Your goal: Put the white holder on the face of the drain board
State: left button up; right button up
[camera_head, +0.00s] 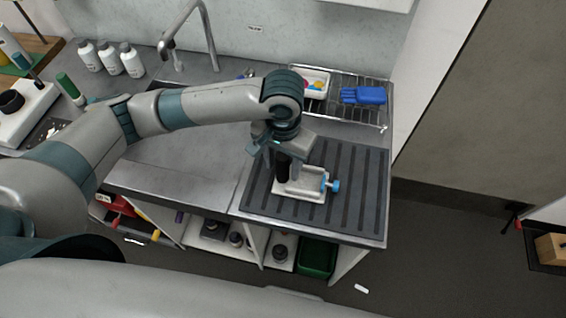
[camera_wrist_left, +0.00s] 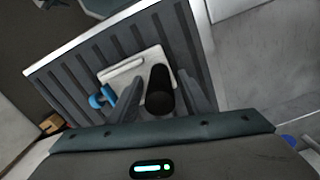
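The white holder (camera_head: 312,184) stands on the face of the dark ribbed drain board (camera_head: 357,205), near its middle. It has a white base, a black upright cylinder and a blue knob at its right side. My left gripper (camera_head: 284,160) is low over the holder, pointing down at the black cylinder. In the left wrist view, the fingers of the left gripper (camera_wrist_left: 166,98) are spread on both sides of the cylinder, with gaps showing. The holder's base (camera_wrist_left: 138,72) lies flat on the board there. My right gripper is not in view.
Behind the board is a wire rack (camera_head: 335,104) with a white tray (camera_head: 313,76) and blue gloves (camera_head: 363,95). A tap (camera_head: 190,40) and white bottles (camera_head: 110,58) stand at the back left. Bare counter (camera_head: 190,160) lies left of the board.

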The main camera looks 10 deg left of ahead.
pick_arm(q)
jog(key=shift+r, duration=0.1)
jog(key=shift+r, duration=0.55)
notch_tip(320, 180, up, 10)
jog(key=shift+f+b, duration=0.25)
jog(key=shift+b, duration=0.9)
jog(key=shift+r, duration=0.75)
jog(key=shift+s, duration=0.1)
